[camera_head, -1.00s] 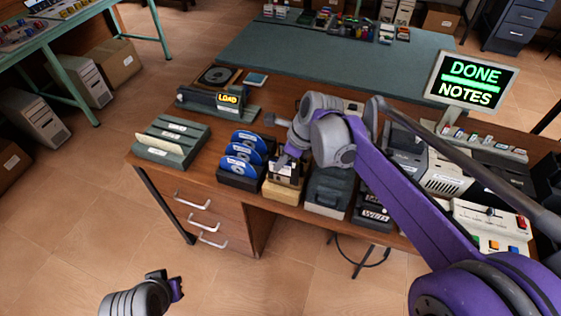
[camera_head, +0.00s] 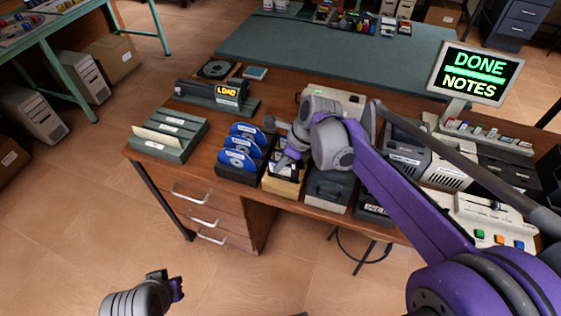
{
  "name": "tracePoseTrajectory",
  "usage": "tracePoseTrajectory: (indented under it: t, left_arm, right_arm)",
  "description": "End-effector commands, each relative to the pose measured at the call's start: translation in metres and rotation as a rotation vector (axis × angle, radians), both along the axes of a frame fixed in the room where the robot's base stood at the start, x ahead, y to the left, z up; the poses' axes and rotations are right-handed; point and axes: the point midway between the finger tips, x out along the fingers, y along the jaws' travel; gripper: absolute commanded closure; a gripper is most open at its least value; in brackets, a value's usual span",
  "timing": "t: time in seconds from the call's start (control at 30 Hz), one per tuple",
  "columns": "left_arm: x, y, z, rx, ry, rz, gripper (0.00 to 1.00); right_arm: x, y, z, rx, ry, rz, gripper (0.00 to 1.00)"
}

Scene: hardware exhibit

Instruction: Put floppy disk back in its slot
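My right gripper (camera_head: 284,161) points down at a tan box (camera_head: 279,187) near the front edge of the wooden desk. Dark floppy disks (camera_head: 287,172) with pale labels stand in this box. The gripper's fingertips are at the top of the disks; its fingers are too small and too covered to show whether they grip one. Which slot is free is hidden by the gripper and wrist. My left gripper (camera_head: 177,288) is low at the left, over the floor, away from the desk; its finger opening is unclear.
Blue discs (camera_head: 240,150) stand in a black rack left of the tan box. A dark case (camera_head: 329,188) stands close on its right. A grey-green file tray (camera_head: 170,136) and a LOAD display (camera_head: 228,93) are further left. A monitor (camera_head: 476,74) reads "DONE NOTES".

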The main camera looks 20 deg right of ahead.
Motion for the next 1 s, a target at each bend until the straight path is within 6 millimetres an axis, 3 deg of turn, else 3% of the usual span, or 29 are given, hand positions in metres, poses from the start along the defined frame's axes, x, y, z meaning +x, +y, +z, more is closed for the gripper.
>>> tracePoseTrajectory:
  t: [0.3, 0.7, 0.9, 1.0]
  left_arm:
    - [-0.001, 0.000, -0.010, 0.000, 0.003, 0.000, 1.00]
    - [-0.001, 0.000, -0.010, 0.000, 0.003, 0.000, 1.00]
    - [-0.001, 0.000, -0.010, 0.000, 0.003, 0.000, 1.00]
    - [-0.001, 0.000, -0.010, 0.000, 0.003, 0.000, 1.00]
  right_arm:
    - [0.000, 0.000, -0.014, 0.000, 0.000, 0.000, 1.00]
    - [0.000, 0.000, -0.014, 0.000, 0.000, 0.000, 1.00]
    - [0.000, 0.000, -0.014, 0.000, 0.000, 0.000, 0.64]
    - [0.000, 0.000, -0.014, 0.000, 0.000, 0.000, 0.61]
